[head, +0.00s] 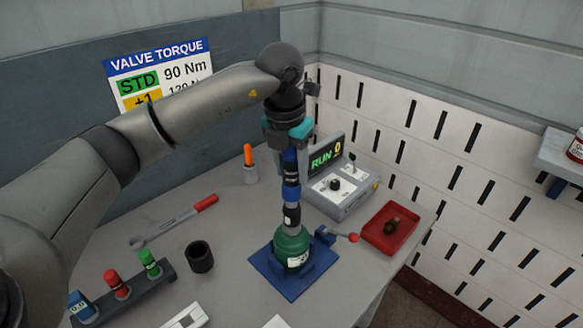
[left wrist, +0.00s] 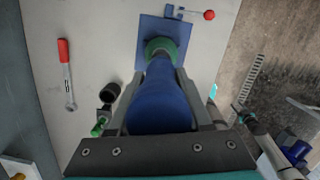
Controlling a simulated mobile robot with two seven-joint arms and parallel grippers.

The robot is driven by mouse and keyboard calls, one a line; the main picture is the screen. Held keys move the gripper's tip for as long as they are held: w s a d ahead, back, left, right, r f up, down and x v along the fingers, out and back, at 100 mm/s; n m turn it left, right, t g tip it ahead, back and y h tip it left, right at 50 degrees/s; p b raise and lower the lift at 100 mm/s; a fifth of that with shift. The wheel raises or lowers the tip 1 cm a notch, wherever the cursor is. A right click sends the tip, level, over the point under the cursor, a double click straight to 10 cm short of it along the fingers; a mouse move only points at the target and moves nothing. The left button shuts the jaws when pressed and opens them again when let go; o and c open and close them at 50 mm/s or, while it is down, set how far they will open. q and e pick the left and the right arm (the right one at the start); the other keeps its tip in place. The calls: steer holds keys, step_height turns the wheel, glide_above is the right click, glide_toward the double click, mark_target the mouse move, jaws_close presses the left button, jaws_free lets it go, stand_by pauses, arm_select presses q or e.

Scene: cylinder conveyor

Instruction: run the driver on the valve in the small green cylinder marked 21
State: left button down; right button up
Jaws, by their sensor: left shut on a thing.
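The small green cylinder (head: 293,246) stands upright in a blue clamp base (head: 267,280) on the table; its white label is too small to read. My left gripper (head: 290,150) is above it, pointing down and shut on the blue and black driver (head: 291,192). The driver stands upright and its lower end meets the top of the cylinder, hiding the valve. In the left wrist view the driver (left wrist: 162,100) lies between the fingers, with the green cylinder (left wrist: 161,46) beyond it. My right gripper is not clearly in view.
A control box (head: 342,190) reading RUN 0 stands behind right. A red tray (head: 390,228) with a brass part is at right.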

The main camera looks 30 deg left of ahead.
arm_select(q)
steer(key=shift+f+b, duration=0.2)
steer(key=shift+b, duration=0.35)
stand_by(1.3)
steer(key=shift+r, duration=0.1)
step_height(320, 180, up, 6)
steer(key=p, duration=0.4)
stand_by(0.4)
stand_by(0.5)
